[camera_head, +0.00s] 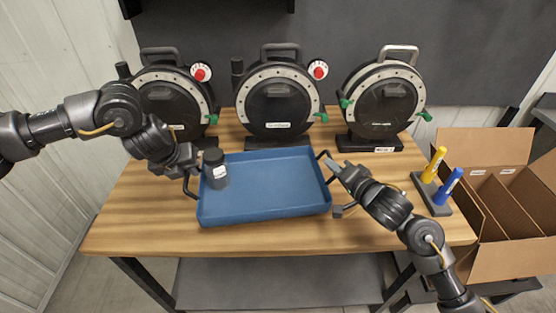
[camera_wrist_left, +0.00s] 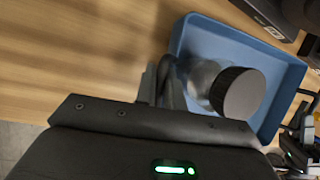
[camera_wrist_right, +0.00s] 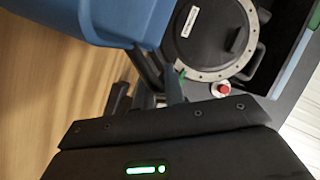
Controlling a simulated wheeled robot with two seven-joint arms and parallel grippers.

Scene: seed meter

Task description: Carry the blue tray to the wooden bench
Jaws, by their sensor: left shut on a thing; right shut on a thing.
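The blue tray (camera_head: 265,190) is over the wooden bench top (camera_head: 135,225), near its middle. I cannot tell whether it touches the wood or is held just above it. My left gripper (camera_head: 192,174) is shut on the tray's left black handle. My right gripper (camera_head: 334,170) is shut on its right black handle. The right wrist view shows the blue tray (camera_wrist_right: 120,18) at its top edge.
Three round black seed meters, left (camera_head: 172,105), middle (camera_head: 277,105) and right (camera_head: 385,105), stand along the bench's back. A grey holder (camera_head: 431,193) with a yellow and a blue tool is at the right end. An open cardboard box (camera_head: 510,262) stands beyond the right edge.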

